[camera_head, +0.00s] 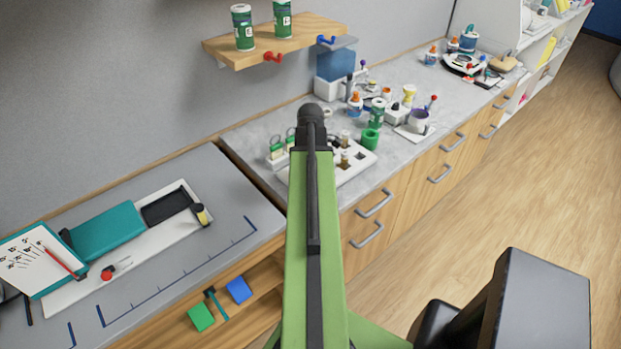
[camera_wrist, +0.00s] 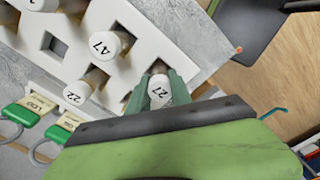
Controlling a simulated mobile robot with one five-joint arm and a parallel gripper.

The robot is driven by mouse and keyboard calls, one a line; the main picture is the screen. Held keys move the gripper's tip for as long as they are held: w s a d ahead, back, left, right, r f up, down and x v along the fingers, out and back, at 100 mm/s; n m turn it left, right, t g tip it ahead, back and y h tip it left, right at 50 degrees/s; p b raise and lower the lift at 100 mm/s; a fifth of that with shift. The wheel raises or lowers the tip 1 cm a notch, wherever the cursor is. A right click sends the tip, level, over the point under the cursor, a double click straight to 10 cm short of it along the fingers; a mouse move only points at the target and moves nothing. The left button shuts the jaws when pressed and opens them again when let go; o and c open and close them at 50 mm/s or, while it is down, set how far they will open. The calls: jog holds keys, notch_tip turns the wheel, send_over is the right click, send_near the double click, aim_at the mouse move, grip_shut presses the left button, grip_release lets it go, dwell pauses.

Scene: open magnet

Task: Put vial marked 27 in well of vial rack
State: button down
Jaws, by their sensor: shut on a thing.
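The vial marked 27 (camera_wrist: 159,93) has a white cap and shows in the wrist view. My gripper (camera_wrist: 160,90) is shut on it, with a green finger on each side. The vial rack (camera_wrist: 145,28) is white with square wells, and vials marked 47 (camera_wrist: 104,44) and 22 (camera_wrist: 77,92) stand in it. The held vial is at the rack's edge; its lower end is hidden, so I cannot tell whether it is in a well. In the head view the rack (camera_head: 352,175) is partly hidden behind my arm, and my gripper is hidden there.
An empty square well (camera_wrist: 55,46) shows at the rack's left. Green-tagged items (camera_wrist: 22,112) sit beside the rack. A shelf (camera_head: 275,40) hangs above on the wall.

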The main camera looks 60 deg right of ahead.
jog(key=c, duration=1.2)
grip_release()
jog(key=shift+f, duration=0.1)
jog(key=shift+o, duration=0.2)
notch_tip(320, 180, up, 12)
jog(key=p, duration=1.2)
jog(key=w+a+m, duration=0.3)
jog(key=w+a, duration=1.3)
jog(key=a, duration=0.4)
jog(key=w+a+m, duration=0.2)
jog(key=a, duration=1.3)
jog(key=w+a+m, duration=0.2)
jog(key=w+a, duration=0.1)
jog(key=a, duration=1.1)
jog(key=shift+w+a, duration=0.3)
jog(key=shift+a, duration=0.1)
